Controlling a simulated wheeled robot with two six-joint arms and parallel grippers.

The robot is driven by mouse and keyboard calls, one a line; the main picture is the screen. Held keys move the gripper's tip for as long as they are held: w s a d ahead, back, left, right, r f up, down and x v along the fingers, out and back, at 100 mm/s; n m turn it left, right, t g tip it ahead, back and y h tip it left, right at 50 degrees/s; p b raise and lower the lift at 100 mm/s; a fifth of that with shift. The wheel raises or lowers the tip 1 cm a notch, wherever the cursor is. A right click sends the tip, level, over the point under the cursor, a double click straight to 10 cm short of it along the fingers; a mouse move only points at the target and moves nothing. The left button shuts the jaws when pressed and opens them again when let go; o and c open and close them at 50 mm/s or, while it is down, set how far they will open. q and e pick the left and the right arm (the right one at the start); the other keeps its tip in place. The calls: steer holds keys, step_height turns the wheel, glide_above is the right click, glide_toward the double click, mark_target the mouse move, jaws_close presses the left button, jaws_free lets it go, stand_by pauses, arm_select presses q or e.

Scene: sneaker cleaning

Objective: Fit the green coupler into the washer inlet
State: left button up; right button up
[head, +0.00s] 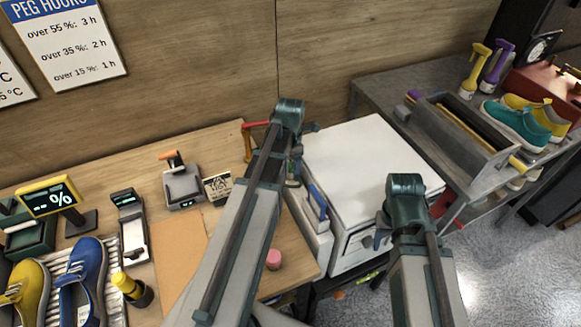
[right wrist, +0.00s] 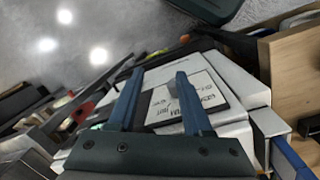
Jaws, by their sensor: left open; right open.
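The white washer (head: 365,158) stands right of the wooden bench, with its top and part of its front visible. I cannot make out its inlet. I cannot identify the green coupler for certain in either view. My left gripper (head: 303,148) is open beside the washer's left edge, mostly hidden behind its own wrist. My right gripper (head: 383,234) is open in front of the washer. In the right wrist view, the right gripper's fingers (right wrist: 158,98) stand apart with nothing held between them. A white label panel (right wrist: 190,101) with dark print lies beyond them.
The wooden bench (head: 185,235) holds a blue shoe (head: 84,277), a yellow shoe (head: 24,292), a scale-like device (head: 132,228) and a pink round item (head: 273,259). A grey caddy (head: 450,135) and a teal shoe (head: 512,122) stand on the grey table at right.

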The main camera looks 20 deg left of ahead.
mark_target(290, 164)
arm_select(q)
step_height(290, 164, up, 13)
steer(key=p, duration=1.2)
steer(key=shift+p, duration=0.4)
arm_select(e)
step_height(290, 164, up, 13)
steer(key=shift+r, duration=0.15)
